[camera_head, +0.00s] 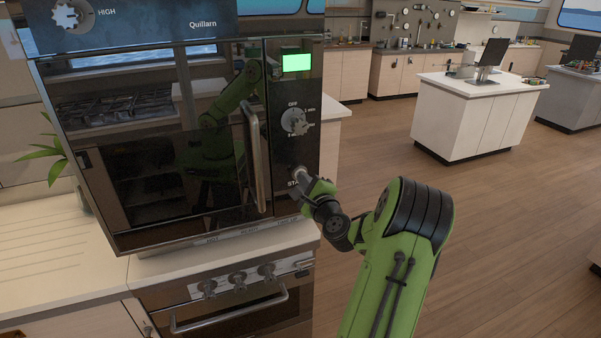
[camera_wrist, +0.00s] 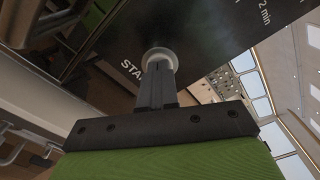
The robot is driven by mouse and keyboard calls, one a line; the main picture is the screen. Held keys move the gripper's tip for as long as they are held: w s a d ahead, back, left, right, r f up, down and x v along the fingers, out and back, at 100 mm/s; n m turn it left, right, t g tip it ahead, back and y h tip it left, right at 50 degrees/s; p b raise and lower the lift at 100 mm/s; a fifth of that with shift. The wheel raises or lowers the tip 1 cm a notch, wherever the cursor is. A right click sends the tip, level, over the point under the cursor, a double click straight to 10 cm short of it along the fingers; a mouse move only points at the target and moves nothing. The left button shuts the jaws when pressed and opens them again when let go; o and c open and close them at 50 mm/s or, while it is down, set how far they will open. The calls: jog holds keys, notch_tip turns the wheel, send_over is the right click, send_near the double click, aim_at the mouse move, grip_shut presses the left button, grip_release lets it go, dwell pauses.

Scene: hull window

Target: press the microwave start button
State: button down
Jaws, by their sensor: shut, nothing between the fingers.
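The microwave (camera_head: 180,235) is a large black unit with a glossy closed door and a vertical handle (camera_head: 257,158). Its control panel on the right has a lit green display (camera_head: 297,63), a timer dial (camera_head: 294,121) and a label beginning "STA" near the bottom. The round, light-coloured start button (camera_wrist: 158,56) shows in the wrist view beside that label. My gripper (camera_head: 299,174) is shut and empty, with its tips at the button. In the wrist view the fingertips (camera_wrist: 158,68) overlap the button's lower part and appear to touch it. The head view largely hides the button behind my gripper.
An oven (camera_head: 240,305) with knobs and a bar handle is below the microwave. A pale counter (camera_head: 50,255) and a green plant (camera_head: 50,155) are at the left. A white island (camera_head: 470,120) stands farther back, with open wooden floor (camera_head: 500,240) at the right.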

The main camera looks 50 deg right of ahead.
jog(key=shift+b+v, duration=0.75)
jog(key=shift+v, duration=0.3)
jog(key=b+v, duration=0.3)
jog(key=v, duration=0.2)
dwell(0.6)
